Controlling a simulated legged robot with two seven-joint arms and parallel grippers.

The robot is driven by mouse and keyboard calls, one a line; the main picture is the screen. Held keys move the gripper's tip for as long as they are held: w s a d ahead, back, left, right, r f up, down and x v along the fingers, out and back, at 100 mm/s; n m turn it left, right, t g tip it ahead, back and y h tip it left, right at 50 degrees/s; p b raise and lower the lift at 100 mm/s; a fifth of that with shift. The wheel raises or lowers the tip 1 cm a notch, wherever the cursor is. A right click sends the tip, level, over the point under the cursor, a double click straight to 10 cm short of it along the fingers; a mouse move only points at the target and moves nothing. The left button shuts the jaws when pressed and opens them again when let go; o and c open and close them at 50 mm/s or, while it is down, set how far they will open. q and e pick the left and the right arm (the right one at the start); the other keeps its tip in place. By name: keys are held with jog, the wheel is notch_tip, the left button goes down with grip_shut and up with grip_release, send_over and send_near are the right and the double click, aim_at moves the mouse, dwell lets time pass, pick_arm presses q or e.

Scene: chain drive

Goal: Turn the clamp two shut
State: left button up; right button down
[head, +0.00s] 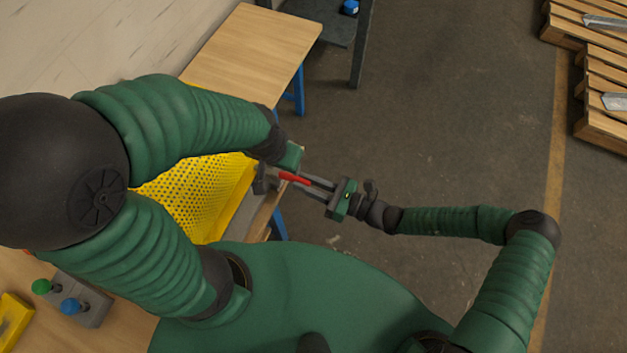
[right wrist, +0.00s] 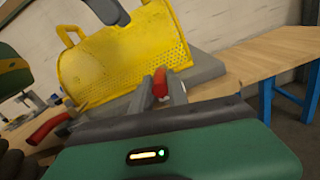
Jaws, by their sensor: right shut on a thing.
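A red clamp handle (head: 294,178) shows at the front edge of the yellow perforated guard in the head view. My right gripper (head: 280,180) reaches to it from the right. In the right wrist view a red handle (right wrist: 160,84) stands between the fingertips of my right gripper (right wrist: 162,90), which is shut on it. A second red handle (right wrist: 48,128) lies tilted at the lower left, outside the fingers. The clamp's body is mostly hidden.
The yellow perforated guard (right wrist: 122,58) stands behind the handles on a wooden bench (right wrist: 255,55) with blue legs. A box with a green and a blue button (head: 78,300) sits at lower left. Pallets (head: 605,95) lie far right. The floor between is clear.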

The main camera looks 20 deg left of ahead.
dwell(0.3)
jog(key=c, duration=1.6)
grip_release()
jog(key=o, duration=0.3)
jog(key=s+d+b, duration=0.1)
jog(key=d+b, duration=0.1)
jog(key=d, duration=1.4)
jog(key=shift+d, duration=0.4)
jog(key=shift+f, duration=0.1)
